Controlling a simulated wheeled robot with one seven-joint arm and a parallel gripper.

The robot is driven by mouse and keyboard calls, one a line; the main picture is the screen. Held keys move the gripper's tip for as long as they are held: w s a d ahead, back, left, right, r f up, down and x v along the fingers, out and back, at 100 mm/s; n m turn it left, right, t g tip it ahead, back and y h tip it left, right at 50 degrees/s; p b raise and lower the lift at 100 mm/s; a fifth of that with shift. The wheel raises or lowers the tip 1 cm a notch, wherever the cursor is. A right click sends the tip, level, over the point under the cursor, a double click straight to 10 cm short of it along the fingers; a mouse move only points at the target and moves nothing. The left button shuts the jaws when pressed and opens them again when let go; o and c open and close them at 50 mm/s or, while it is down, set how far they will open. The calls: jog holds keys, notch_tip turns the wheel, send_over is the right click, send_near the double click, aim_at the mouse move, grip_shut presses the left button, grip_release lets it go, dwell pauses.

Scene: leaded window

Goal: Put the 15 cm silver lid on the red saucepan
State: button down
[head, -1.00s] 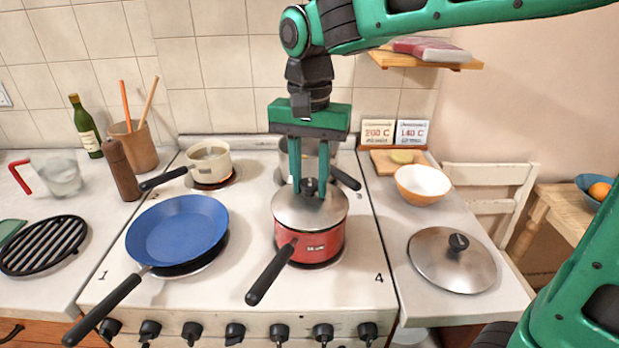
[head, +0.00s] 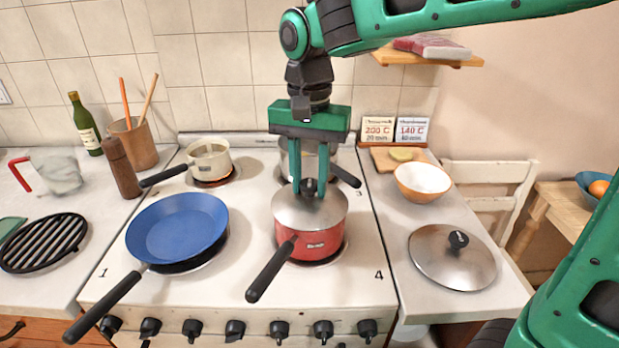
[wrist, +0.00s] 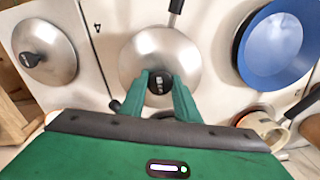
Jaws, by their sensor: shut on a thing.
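The red saucepan (head: 312,243) stands on the front right burner with its black handle pointing toward the front left. A silver lid (head: 326,211) lies over its top and looks seated on the rim. My gripper (head: 309,190) is shut on the lid's black knob, which shows between the fingertips in the wrist view (wrist: 158,82). The lid hides the inside of the pan. A second, larger-looking silver lid (head: 435,265) with a black knob lies on the right counter and also shows in the wrist view (wrist: 50,58).
A blue frying pan (head: 178,232) stands on the front left burner. A cream pot (head: 211,160) is behind it, and another pot is partly hidden behind my gripper. A bowl (head: 423,180) and cutting board (head: 383,160) are on the right counter.

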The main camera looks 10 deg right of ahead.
dwell(0.3)
jog(key=c, duration=0.7)
grip_release()
jog(key=shift+r, duration=3.45)
